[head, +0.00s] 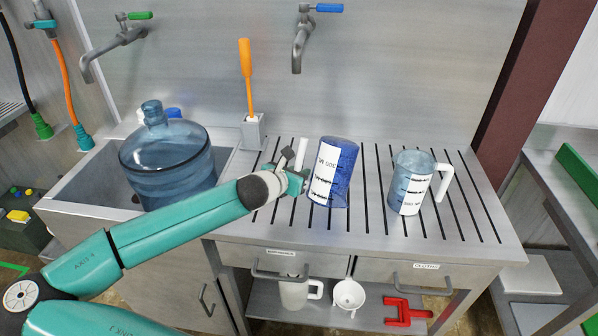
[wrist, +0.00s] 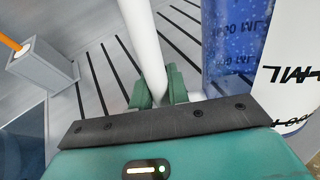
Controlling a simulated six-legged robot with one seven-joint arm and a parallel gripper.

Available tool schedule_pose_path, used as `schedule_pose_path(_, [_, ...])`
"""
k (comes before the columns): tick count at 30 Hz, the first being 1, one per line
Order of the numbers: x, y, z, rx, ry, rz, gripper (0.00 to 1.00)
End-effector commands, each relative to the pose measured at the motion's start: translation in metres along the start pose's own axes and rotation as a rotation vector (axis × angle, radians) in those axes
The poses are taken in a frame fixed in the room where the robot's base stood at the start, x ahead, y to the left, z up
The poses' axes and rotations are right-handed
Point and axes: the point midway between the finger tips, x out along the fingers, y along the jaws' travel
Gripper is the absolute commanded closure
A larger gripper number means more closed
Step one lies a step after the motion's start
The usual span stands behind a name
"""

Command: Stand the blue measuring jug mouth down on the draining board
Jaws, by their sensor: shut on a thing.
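The blue measuring jug (head: 345,175) is over the middle of the slatted draining board (head: 375,225), its closed base up and its mouth down, leaning slightly. Its printed label reads upside down. I cannot tell whether the rim touches the board. My gripper (head: 296,178) is shut on the jug's white handle, on the jug's left side. In the wrist view the handle (wrist: 145,45) runs down between the green fingers (wrist: 160,90), and the jug's body (wrist: 235,45) stands to the right.
A paler clear jug (head: 405,175) with a white handle stands to the right on the board. A large blue bottle (head: 170,160) is in the sink at left. An orange-handled brush (head: 246,75) stands in a grey holder (head: 252,133) behind my gripper. The board's right end is clear.

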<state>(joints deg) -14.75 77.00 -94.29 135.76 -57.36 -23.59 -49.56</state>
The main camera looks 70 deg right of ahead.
Motion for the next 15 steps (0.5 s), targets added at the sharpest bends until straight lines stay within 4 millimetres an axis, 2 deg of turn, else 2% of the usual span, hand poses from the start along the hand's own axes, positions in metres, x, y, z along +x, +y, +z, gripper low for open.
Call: schedule_pose_path(15, [0.0028,-0.0003,-0.0064,0.000,0.000,-0.001,1.00])
